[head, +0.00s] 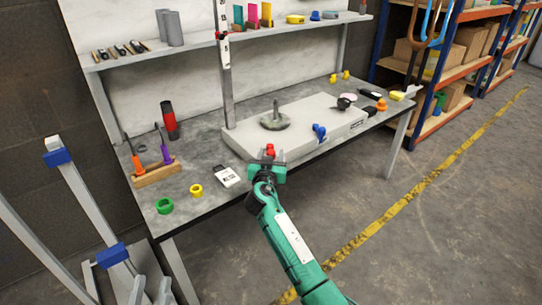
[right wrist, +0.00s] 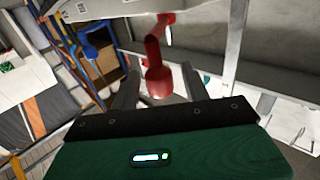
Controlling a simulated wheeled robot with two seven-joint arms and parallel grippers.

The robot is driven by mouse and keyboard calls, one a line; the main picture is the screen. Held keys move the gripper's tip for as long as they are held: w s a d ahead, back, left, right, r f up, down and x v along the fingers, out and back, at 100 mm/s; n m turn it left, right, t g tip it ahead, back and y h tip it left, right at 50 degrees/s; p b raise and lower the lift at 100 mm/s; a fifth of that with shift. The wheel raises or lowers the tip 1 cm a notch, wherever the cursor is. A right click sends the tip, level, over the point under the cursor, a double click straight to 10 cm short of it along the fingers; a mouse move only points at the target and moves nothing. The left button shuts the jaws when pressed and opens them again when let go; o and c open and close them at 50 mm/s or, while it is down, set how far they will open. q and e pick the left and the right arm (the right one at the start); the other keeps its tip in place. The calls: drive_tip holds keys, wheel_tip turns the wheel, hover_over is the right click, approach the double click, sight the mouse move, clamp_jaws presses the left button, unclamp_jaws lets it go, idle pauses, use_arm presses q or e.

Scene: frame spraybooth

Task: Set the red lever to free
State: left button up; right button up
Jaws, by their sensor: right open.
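The red lever (head: 270,150) sits at the front edge of a flat grey base unit (head: 310,122) on the bench. In the right wrist view the red lever (right wrist: 155,55) rises with a rounded end between my finger tips. My right gripper (head: 267,162) is in front of the lever at the bench's front edge. In the right wrist view the gripper (right wrist: 157,85) is open, with a finger on each side of the lever's near end. I cannot tell if a finger touches it. The lever's lower part is hidden in the head view. My left gripper is not in view.
A round disc with an upright post (head: 275,121) and a blue knob (head: 319,131) are on the unit. A white device (head: 227,176), a yellow ring (head: 196,190), a green ring (head: 165,205) and a tool rack (head: 155,172) lie left. The floor in front is clear.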

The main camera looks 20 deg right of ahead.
drive_tip(key=shift+w+d, duration=0.1)
drive_tip(key=shift+w, duration=0.05)
clamp_jaws()
